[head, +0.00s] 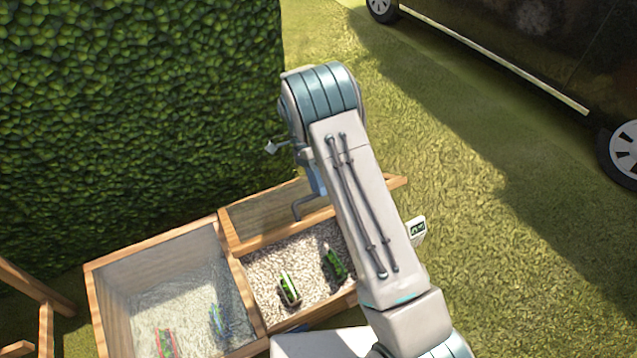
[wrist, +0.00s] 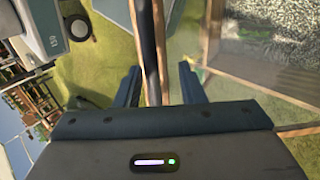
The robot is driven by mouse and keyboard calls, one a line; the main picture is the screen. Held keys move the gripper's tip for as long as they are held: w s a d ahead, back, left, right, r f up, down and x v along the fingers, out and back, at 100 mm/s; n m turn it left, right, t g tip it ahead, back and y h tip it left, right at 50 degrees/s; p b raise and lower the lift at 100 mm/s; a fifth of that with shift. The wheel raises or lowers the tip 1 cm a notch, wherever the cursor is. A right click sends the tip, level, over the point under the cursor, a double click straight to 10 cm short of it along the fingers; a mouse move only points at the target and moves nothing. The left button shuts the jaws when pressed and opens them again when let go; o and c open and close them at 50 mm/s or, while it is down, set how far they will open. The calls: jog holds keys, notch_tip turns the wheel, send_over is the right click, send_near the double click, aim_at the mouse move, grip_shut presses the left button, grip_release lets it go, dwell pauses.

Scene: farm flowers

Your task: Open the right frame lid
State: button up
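The right frame lid (head: 270,222), a clear pane in a wooden surround, stands raised at the back of the right compartment, partly hidden by my arm. My gripper (head: 308,207) is at this lid, mostly behind my arm. In the wrist view, my gripper (wrist: 159,68) has its fingers spread on both sides of a dark bar (wrist: 148,45) and a wooden lid edge (wrist: 160,25). Gaps show between the fingers and the bar. The gravel of the right compartment (head: 262,270) shows uncovered, with two green-and-white items on it.
The left compartment (head: 96,290) is covered by a hazy clear pane, with red and blue items beneath. A tall hedge (head: 140,90) stands close behind the frame. Open grass (head: 470,200) lies to the right, with a dark vehicle (head: 530,50) beyond. Wooden beams (head: 35,285) stand at left.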

jog(key=p+v, duration=0.1)
jog(key=v, duration=1.2)
jog(key=shift+w+r+p, duration=0.25)
jog(key=shift+r+p, duration=0.1)
jog(key=shift+r, duration=0.1)
jog(key=s+d+r+n+t+y+p, duration=0.1)
jog(key=s+d+r+n+t+p, duration=0.25)
jog(key=r, duration=0.55)
jog(key=s+d+r+n+t+y+p, duration=0.1)
jog(key=s+d+r+n+p, duration=0.1)
jog(key=s+d+r, duration=0.45)
jog(key=s+d+r+n+t+p, duration=0.1)
jog(key=s+r+n+t+p, duration=0.1)
jog(key=s, duration=0.9)
jog(key=s+d+r+n+t+p, duration=0.1)
jog(key=s+r+n+t+p, duration=0.2)
jog(key=s, duration=0.7)
jog(key=r+n, duration=0.1)
jog(key=n, duration=0.1)
jog(key=shift+s+d+n+y, duration=0.35)
jog(key=shift+y, duration=0.05)
jog(key=shift+r, duration=0.1)
